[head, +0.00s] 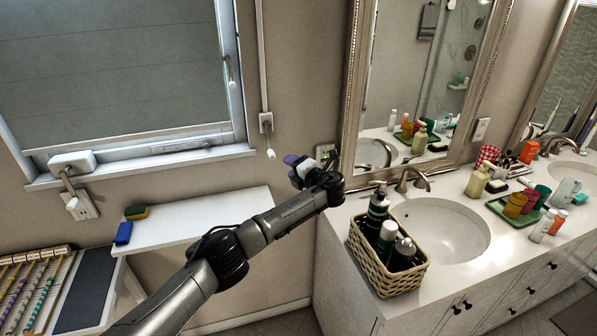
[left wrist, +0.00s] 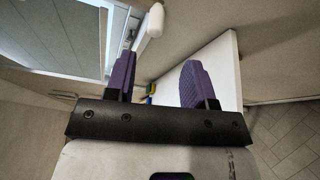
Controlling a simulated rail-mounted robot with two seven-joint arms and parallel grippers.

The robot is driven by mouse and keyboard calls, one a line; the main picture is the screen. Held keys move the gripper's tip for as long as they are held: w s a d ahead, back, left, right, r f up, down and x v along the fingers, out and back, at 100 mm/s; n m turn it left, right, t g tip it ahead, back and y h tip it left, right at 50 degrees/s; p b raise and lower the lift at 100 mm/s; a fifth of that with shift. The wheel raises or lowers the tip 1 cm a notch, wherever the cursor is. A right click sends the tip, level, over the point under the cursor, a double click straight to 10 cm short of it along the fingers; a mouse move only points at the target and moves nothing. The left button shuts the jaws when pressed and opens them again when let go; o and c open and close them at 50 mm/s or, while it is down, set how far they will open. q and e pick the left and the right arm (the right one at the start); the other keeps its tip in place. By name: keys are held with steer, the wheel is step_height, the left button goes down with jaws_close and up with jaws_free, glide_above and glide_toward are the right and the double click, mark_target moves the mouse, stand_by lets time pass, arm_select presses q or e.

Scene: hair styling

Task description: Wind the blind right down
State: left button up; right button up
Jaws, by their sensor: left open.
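The grey blind (head: 115,75) covers most of the window in the head view. Its pale bottom edge hangs just above the lower window frame. A thin pale rod (head: 262,60) runs down the wall right of the window to a small white box, with a white handle (head: 271,154) below it. My left gripper (head: 297,168) is just right of and below this handle, in front of the wall. In the left wrist view, its purple fingers (left wrist: 160,82) are spread with nothing held between them. A white handle (left wrist: 156,20) shows beyond them, near the top. My right gripper is out of view.
A white shelf (head: 200,218) with a sponge (head: 136,212) lies below the window. The vanity counter (head: 345,212) stands right of the gripper, with a wicker basket of bottles (head: 362,245) near its edge.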

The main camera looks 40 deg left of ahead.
arm_select(q)
steer(key=shift+s+d, duration=0.1)
steer(key=shift+d, duration=1.2)
